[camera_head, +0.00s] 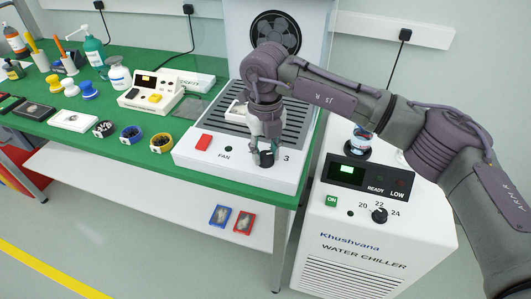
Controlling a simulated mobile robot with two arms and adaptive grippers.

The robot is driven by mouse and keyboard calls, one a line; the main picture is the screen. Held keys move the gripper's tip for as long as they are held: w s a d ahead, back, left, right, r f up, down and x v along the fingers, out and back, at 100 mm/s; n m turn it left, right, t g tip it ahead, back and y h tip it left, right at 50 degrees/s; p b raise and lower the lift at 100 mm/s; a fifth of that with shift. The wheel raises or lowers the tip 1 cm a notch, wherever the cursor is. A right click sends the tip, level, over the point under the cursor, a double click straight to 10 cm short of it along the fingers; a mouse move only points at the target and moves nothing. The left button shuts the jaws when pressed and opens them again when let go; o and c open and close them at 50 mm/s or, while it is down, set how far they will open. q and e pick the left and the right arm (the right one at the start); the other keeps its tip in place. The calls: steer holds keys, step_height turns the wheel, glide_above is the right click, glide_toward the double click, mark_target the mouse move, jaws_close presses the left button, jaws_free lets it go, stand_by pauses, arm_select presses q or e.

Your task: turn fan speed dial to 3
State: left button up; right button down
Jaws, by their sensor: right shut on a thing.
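The fan unit (250,180) is a white box at the right end of the green bench, with a slotted top and a round black fan (276,33) in its upright back panel. Its sloped front has a red switch (203,142), the word FAN and a 3 at the right. The dark fan speed dial (266,160) shows low between my fingers, left of the 3. My right gripper (264,154) points down at the front panel and is shut on the dial. The fingers hide most of the dial, so its pointer cannot be read. My left gripper is out of view.
A white water chiller (350,220) with its own black knob (379,215) stands right of the bench, under my right arm. Cups with dark contents (161,143), a meter box (150,92) and bottles (93,50) stand on the green bench. A lower shelf holds small trays (220,216).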

mark_target(266, 154)
steer(key=shift+m, duration=0.4)
steer(key=shift+w, duration=0.1)
steer(key=c, duration=0.8)
jaws_free()
step_height(266, 154, up, 12)
steer(key=shift+r, duration=0.1)
